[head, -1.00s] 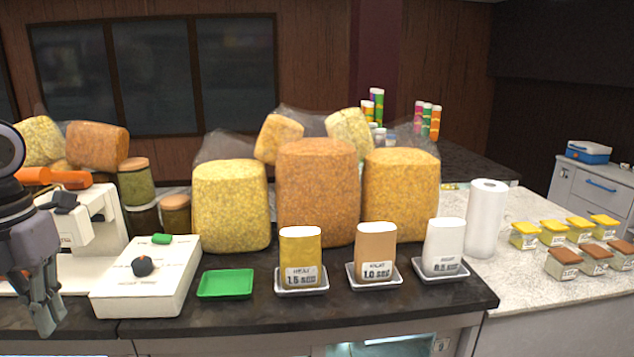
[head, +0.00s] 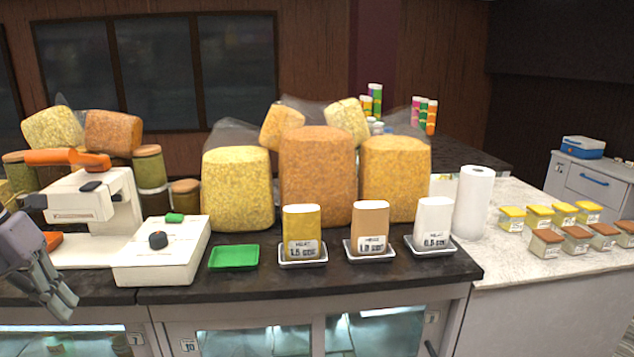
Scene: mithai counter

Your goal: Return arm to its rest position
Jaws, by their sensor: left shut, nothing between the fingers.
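My left gripper (head: 58,300) is at the lower left of the head view, in front of the counter's front edge. Its fingers are together and hold nothing. It points down and to the right, apart from the white sealing machine (head: 95,210) with the orange handle and from the white control box (head: 162,252) with the black knob. My right gripper is not in view.
The dark counter (head: 330,280) bears a green tray (head: 234,257), several labelled pouches on small trays, and large snack bags (head: 318,178) behind. Air before the counter is clear.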

